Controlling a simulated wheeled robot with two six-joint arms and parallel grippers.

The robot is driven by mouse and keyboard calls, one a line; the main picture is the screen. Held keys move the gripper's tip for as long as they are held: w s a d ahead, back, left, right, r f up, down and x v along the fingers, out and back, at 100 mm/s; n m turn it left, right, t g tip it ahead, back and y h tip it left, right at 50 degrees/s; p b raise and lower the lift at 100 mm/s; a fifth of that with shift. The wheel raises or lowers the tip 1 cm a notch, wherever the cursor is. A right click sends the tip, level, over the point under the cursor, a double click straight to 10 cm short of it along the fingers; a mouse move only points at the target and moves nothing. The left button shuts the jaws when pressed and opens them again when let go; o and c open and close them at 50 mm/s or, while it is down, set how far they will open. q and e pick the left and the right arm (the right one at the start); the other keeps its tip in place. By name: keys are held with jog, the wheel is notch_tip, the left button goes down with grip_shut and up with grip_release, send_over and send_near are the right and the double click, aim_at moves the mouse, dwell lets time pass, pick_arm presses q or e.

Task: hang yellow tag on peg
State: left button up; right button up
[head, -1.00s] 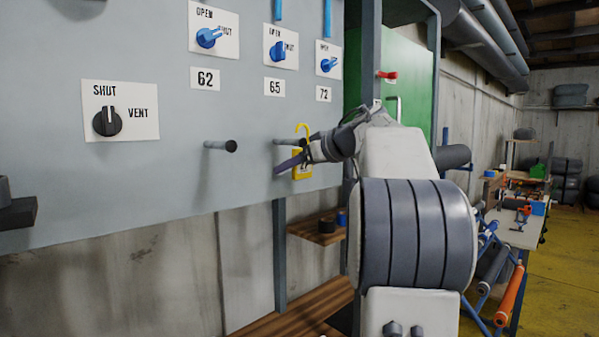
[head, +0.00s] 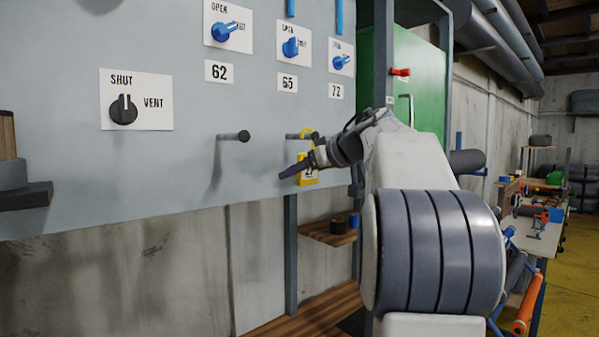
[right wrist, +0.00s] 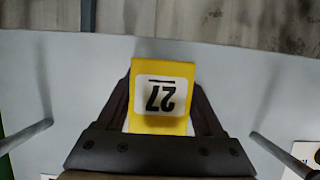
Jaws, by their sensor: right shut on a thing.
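The yellow tag (head: 307,174) has a white label and a yellow hook at its top. My right gripper (head: 301,167) is shut on the tag's body. In the right wrist view the tag (right wrist: 160,122) reads 27 upside down between my fingers (right wrist: 162,100). In the head view the hook overlaps a grey peg (head: 292,136) on the panel; I cannot tell whether it is around that peg. A second peg (head: 234,137) to the left is bare. In the right wrist view pegs stand on both sides, apart from the tag. My left gripper is not in view.
The grey panel (head: 110,190) carries a black SHUT/VENT knob (head: 124,109) and blue knobs above labels 62, 65 and 72. A dark ledge (head: 25,196) juts out at the left edge. A small wooden shelf (head: 330,234) is below, and a green cabinet (head: 425,80) to the right.

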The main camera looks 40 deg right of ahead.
jog(key=o, duration=1.3)
jog(key=shift+o, duration=0.2)
jog(key=b+v, duration=0.1)
jog(key=v, duration=0.9)
jog(key=shift+s, duration=0.25)
jog(key=shift+w+a, duration=0.1)
